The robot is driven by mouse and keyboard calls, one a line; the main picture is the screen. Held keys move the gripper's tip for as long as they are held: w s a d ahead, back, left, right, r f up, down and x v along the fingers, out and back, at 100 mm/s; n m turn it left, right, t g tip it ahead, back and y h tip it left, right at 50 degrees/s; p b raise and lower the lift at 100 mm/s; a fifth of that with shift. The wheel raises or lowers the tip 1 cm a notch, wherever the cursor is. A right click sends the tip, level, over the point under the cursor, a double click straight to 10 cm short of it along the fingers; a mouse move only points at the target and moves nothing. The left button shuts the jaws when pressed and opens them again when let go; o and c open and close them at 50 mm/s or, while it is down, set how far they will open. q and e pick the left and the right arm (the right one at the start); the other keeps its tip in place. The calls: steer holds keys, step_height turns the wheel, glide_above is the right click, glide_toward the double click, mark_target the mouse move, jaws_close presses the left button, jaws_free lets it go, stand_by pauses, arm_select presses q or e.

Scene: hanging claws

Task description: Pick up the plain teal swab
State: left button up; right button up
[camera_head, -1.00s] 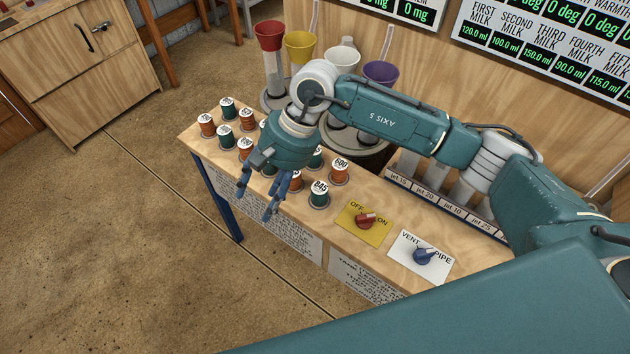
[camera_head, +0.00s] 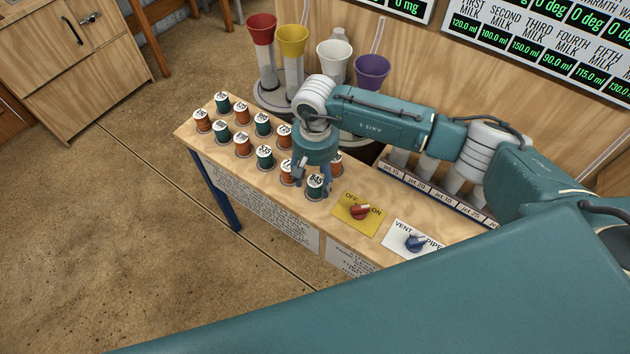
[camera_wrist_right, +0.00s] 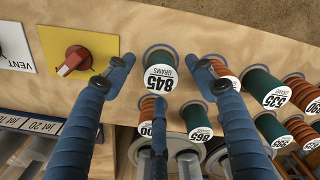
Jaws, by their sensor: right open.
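I cannot pick out a plain swab; the teal things on the bench are spool-shaped pieces with white numbered tops. One teal piece marked 845 (camera_head: 315,187) stands upright at the bench's front edge, and it also shows in the right wrist view (camera_wrist_right: 160,76). My right gripper (camera_head: 312,178) is open above and around it, pointing down. In the right wrist view my right gripper's (camera_wrist_right: 163,68) fingertips sit on both sides of the 845 piece, with a third finger below it; contact cannot be told. My left gripper is not in view.
Several orange and teal numbered pieces (camera_head: 243,144) stand close by in rows. A yellow OFF/ON plate with a red knob (camera_head: 360,212) and a white VENT/PIPE plate (camera_head: 408,240) lie to the right. Coloured funnels (camera_head: 292,40) stand behind.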

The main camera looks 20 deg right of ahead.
mark_target(315, 181)
steer(key=shift+f, duration=0.85)
steer(key=shift+w+f, duration=0.1)
steer(key=shift+f, duration=0.05)
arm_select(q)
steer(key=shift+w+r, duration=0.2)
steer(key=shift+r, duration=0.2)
arm_select(e)
steer(key=c, duration=1)
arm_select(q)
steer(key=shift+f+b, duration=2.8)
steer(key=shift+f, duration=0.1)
arm_select(e)
steer(key=shift+r, duration=10.05)
